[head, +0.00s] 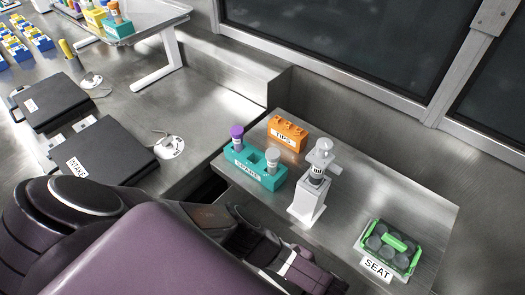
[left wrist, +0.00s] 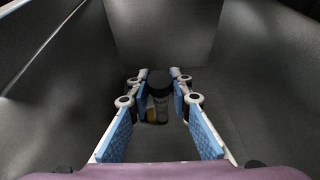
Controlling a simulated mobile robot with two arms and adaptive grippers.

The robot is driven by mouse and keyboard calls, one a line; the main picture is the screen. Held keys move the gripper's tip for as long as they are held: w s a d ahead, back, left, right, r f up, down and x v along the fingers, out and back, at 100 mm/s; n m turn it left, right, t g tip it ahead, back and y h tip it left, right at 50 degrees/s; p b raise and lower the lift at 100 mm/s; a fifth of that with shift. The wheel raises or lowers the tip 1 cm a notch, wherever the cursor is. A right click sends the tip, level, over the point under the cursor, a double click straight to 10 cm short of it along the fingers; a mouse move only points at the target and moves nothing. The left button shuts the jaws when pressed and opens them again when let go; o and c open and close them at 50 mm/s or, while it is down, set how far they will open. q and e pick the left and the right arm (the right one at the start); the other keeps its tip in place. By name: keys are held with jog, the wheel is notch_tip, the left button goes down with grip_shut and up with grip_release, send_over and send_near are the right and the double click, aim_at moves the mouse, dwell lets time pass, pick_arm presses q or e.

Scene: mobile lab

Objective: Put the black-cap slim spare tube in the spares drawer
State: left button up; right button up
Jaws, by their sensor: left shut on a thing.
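The black-cap slim tube (left wrist: 160,101) shows in the left wrist view, its black cap toward the camera and its body pointing down and away. My left gripper (left wrist: 159,76) has its blue-padded fingers on either side of it and is shut on it. Both are inside a grey, high-walled space that looks like the drawer (left wrist: 235,75). In the head view my purple arm covers the drawer area, and the fingers and tube are hidden. My right gripper is not in view.
On the counter in the head view stand a teal SPARE rack (head: 268,183) with purple-cap and grey-cap tubes, an orange TIPS block (head: 287,129), a white device (head: 307,205) and a green SEAT holder (head: 405,262). Black boxes (head: 110,155) lie to the left.

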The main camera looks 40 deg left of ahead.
pick_arm(q)
jog(key=shift+f+b, duration=1.8)
jog(key=shift+f, duration=0.55)
jog(key=shift+r, duration=0.1)
jog(key=o, duration=0.9)
jog(key=shift+o, duration=0.2)
jog(key=shift+r, duration=0.1)
